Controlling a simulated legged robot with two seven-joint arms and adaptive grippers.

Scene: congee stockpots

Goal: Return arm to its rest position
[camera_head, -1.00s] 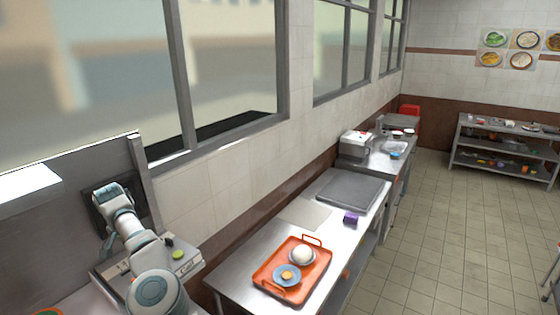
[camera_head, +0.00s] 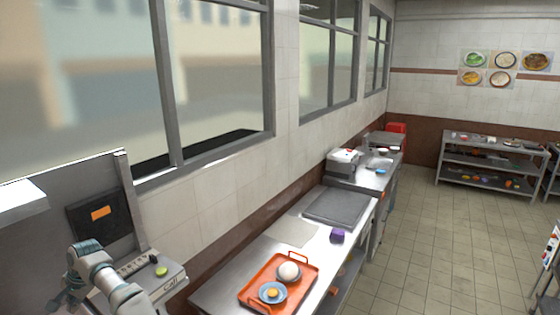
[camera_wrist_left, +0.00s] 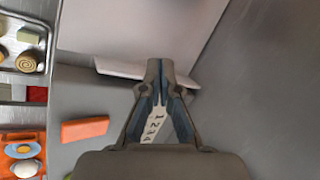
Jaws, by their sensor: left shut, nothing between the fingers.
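My left arm comes up at the lower left of the head view and bends at the wrist. My left gripper (camera_head: 62,299) hangs at the left end of it, dark and partly cut off by the arm and shadow. In the left wrist view the gripper (camera_wrist_left: 160,66) is shut, its fingertips together and nothing between them. A pale strip with numbers shows behind the finger links. My right gripper is not in view.
A grey scale (camera_head: 168,281) with a green round item stands beside my arm. An orange tray (camera_head: 303,262) holds a white ball and a blue plate (camera_head: 273,292).

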